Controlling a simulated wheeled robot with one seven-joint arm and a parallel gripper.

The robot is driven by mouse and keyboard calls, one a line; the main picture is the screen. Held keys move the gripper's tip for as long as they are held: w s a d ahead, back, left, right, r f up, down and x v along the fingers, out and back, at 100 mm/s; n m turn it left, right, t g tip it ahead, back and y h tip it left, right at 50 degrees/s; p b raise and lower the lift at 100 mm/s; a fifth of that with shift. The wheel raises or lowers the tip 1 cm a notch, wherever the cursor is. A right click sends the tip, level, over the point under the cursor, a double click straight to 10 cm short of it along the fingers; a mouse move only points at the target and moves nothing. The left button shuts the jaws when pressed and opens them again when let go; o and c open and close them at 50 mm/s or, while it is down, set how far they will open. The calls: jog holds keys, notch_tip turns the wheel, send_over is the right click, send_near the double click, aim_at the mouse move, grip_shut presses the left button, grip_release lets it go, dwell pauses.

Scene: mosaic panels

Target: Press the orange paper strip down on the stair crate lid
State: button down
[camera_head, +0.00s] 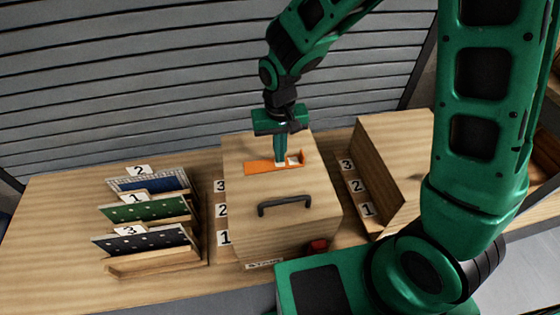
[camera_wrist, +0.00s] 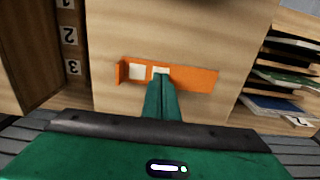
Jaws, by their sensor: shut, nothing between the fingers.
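The orange paper strip (camera_head: 258,167) lies across the top of the wooden stair crate lid (camera_head: 245,195), behind the dark handle (camera_head: 286,205). It also shows in the wrist view (camera_wrist: 197,80), with pale squares on it. Its end at the right in the head view, left in the wrist view, looks bent up. My gripper (camera_head: 281,162) points down with its fingers shut and empty. In the wrist view the fingertips (camera_wrist: 161,76) are at the strip, over one pale square. They seem to touch it, but I cannot tell how firmly.
Left of the crate, a wooden rack (camera_head: 160,262) holds blue, green and dark panels tagged 2, 1 and 3. Right of it stands a wooden holder (camera_head: 385,185) with slots numbered 1 to 3. A red item (camera_head: 318,246) is at the crate's front. The far left table is clear.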

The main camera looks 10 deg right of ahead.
jog(key=shift+f, duration=0.55)
dwell(0.4)
jog(key=shift+r, duration=0.1)
notch_tip(320, 180, up, 8)
dwell(1.2)
dwell(0.5)
jog(key=s+d+r+m, duration=0.2)
jog(key=d+r, duration=0.2)
jog(key=d, duration=0.9)
jog(key=s+d+r+m, duration=0.2)
jog(key=s+d, duration=0.6)
jog(key=s, duration=0.1)
jog(key=s+d+r+m, duration=0.2)
jog(key=s+d, duration=0.7)
jog(key=s, duration=0.1)
jog(key=shift+r, duration=0.4)
jog(key=shift+w, duration=0.1)
